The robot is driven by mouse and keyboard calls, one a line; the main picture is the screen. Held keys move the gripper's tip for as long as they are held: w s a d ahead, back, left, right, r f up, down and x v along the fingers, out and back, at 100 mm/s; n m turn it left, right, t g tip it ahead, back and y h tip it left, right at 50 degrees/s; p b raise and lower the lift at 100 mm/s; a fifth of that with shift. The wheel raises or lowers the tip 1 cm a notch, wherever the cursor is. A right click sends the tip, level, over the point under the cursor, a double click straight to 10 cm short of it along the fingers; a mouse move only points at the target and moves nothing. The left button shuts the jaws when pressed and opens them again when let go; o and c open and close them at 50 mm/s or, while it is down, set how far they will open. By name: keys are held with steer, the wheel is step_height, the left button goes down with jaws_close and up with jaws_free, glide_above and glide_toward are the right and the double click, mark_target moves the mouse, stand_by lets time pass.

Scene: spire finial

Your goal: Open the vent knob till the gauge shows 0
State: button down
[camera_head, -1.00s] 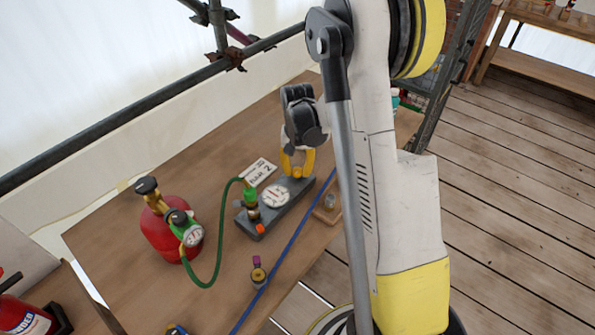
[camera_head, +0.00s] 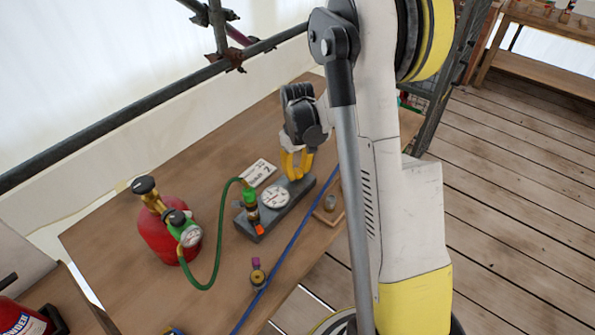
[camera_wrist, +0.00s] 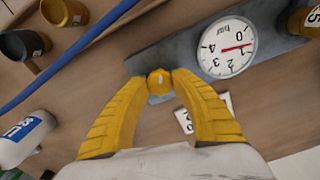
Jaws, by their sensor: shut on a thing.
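The vent knob (camera_wrist: 160,82) is a small yellow knob on the grey manifold block (camera_wrist: 160,50), at the end away from the hose. My gripper (camera_wrist: 160,80) has its yellow fingertips shut on the knob from both sides. In the head view my gripper (camera_head: 296,172) stands over the far end of the block (camera_head: 250,229), and the knob is hidden. The round white gauge (camera_wrist: 228,47) beside the knob appears upside down in the wrist view. Its red needle points between 0 and 1. The gauge also shows in the head view (camera_head: 275,196), too small to read.
A green hose (camera_head: 218,265) joins the block to a red cylinder (camera_head: 167,235) on the left. A blue hose (camera_head: 290,249) runs along the wooden table (camera_head: 200,310). A white card (camera_head: 259,173) lies behind the block. A small brass fitting (camera_head: 258,274) stands in front.

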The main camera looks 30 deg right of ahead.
mark_target(297, 171)
stand_by(0.3)
steer(key=c, duration=1)
jaws_free()
steer(key=shift+c, duration=0.2)
step_height(297, 171, up, 12)
